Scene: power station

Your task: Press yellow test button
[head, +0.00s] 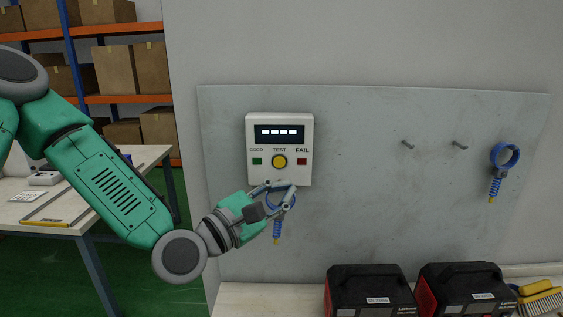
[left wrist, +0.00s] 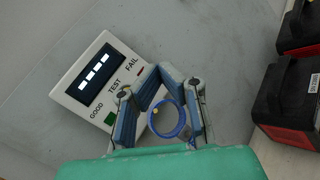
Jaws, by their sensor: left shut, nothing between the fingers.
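The yellow test button (head: 279,162) sits in the middle of the lower face of a white tester box (head: 306,122) on the wall panel. It is between a green and a red square, under the word TEST. My left gripper (head: 289,187) is shut and empty, its fingertips just below the button and near the box's lower edge. In the left wrist view the fingers (left wrist: 158,72) come together in front of the box (left wrist: 65,88), and the button seems hidden behind them. Whether the fingertips touch the box, I cannot tell. My right gripper is not in view.
A blue ring tool (head: 277,230) hangs behind and below my left fingers; its ring shows between them in the wrist view (left wrist: 183,118). A similar tool (head: 504,157) hangs at right, near two bare pegs. Black-and-red cases (head: 370,290) stand on the bench below.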

